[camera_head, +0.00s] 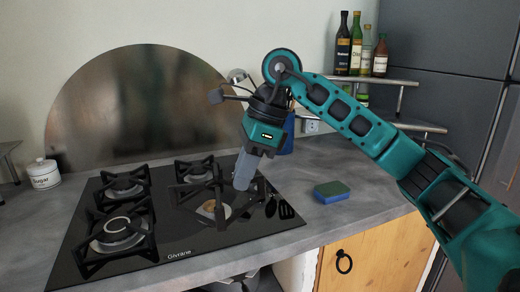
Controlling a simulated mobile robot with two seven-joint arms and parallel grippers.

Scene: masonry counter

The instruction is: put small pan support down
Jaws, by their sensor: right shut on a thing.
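My right gripper (243,184) reaches in from the right and points down over the right side of the black stove (190,248). It is shut on the small pan support (191,189), a dark metal frame at the front right burner (213,210). The support is partly hidden by the gripper and blends with the dark hob, so I cannot tell whether it touches the hob. Other black pan supports stand over the left burners (115,232) and the back right burner (197,168). My left gripper is out of view.
A blue and green sponge (331,192) lies on the grey counter right of the stove. A sugar jar (43,174) stands at the left. Several bottles (356,45) stand on a corner shelf. A round metal splashback (135,95) is behind the stove.

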